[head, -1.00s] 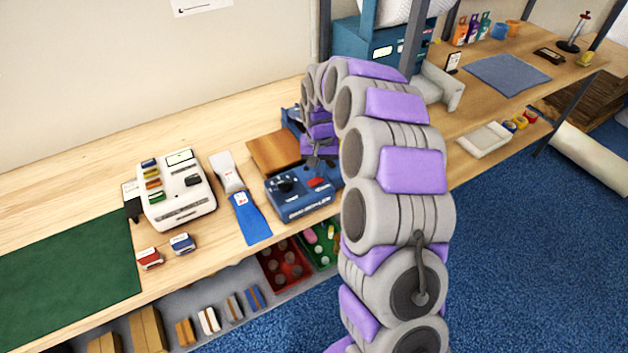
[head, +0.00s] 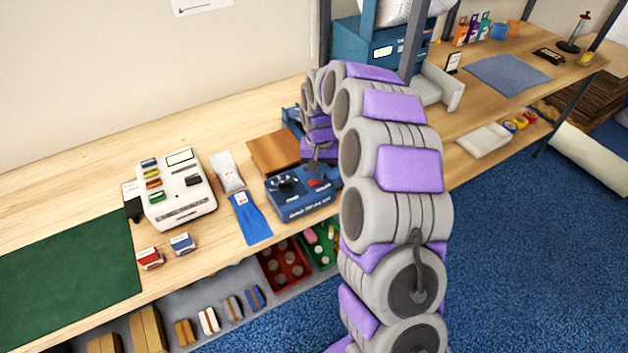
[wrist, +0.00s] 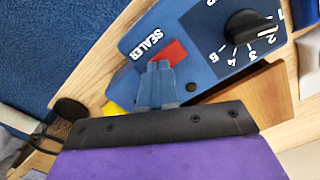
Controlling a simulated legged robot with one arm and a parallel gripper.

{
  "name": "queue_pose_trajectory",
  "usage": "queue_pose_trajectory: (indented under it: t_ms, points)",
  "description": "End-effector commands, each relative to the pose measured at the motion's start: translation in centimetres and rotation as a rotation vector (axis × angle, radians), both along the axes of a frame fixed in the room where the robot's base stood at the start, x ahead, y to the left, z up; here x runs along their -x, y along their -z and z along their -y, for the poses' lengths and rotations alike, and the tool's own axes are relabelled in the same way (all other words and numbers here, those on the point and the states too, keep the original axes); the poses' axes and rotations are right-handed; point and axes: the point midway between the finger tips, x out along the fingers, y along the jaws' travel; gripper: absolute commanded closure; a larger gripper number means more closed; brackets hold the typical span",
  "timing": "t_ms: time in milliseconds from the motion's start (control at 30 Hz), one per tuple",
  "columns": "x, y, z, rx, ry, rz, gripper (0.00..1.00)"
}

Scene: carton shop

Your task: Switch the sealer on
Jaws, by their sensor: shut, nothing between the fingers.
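The sealer (head: 300,206) is a blue box on the wooden workbench, left of my arm. It has a black dial (head: 284,184) and a red switch (head: 319,183) on its top. In the wrist view the sealer (wrist: 205,32) shows white lettering "SEALER", the numbered dial (wrist: 249,25) and the red switch (wrist: 176,51). My gripper (wrist: 160,66) is shut and empty, with its fingertips over or right beside the red switch and partly covering it. Whether they touch it I cannot tell. In the head view my gripper (head: 316,164) is just above the sealer.
A wooden board (head: 274,152) lies behind the sealer. Two small stamps (head: 182,243) sit near the front edge, beside a green mat (head: 65,265). Bins are on the shelf below.

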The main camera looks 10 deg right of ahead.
Motion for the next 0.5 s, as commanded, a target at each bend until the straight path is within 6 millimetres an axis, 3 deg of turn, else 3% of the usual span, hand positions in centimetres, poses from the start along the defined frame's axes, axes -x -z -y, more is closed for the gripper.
queue_pose_trajectory:
  t_ms: [500]
  points:
    - [-0.04, 0.59, 0.01, 0.0, 0.0, -0.001, 1.0]
